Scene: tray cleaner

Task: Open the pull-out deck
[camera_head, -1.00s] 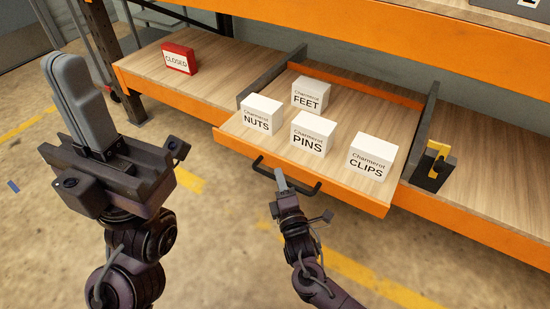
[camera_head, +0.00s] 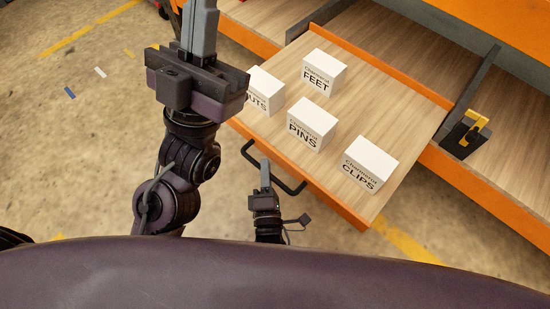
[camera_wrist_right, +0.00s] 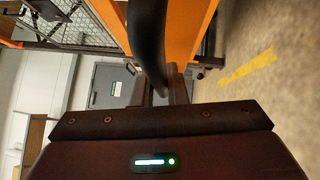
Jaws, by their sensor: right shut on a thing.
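The pull-out deck (camera_head: 388,88) juts well out from the orange-edged shelf in the head view. Its black bar handle (camera_head: 286,182) is on the orange front edge. My right gripper (camera_head: 265,172) is shut on the handle; the dark bar also runs between the fingers in the right wrist view (camera_wrist_right: 147,45). My left gripper (camera_head: 200,30) stands upright at the upper left, its fingers together with no gap visible, holding nothing that I can see. It hides part of the deck's left side and the NUTS box.
White boxes labelled NUTS (camera_head: 263,92), FEET (camera_head: 323,73), PINS (camera_head: 311,124) and CLIPS (camera_head: 368,164) stand on the deck. A black and yellow clamp-like item (camera_head: 466,134) sits on the shelf at right. Open concrete floor (camera_head: 80,150) lies at left.

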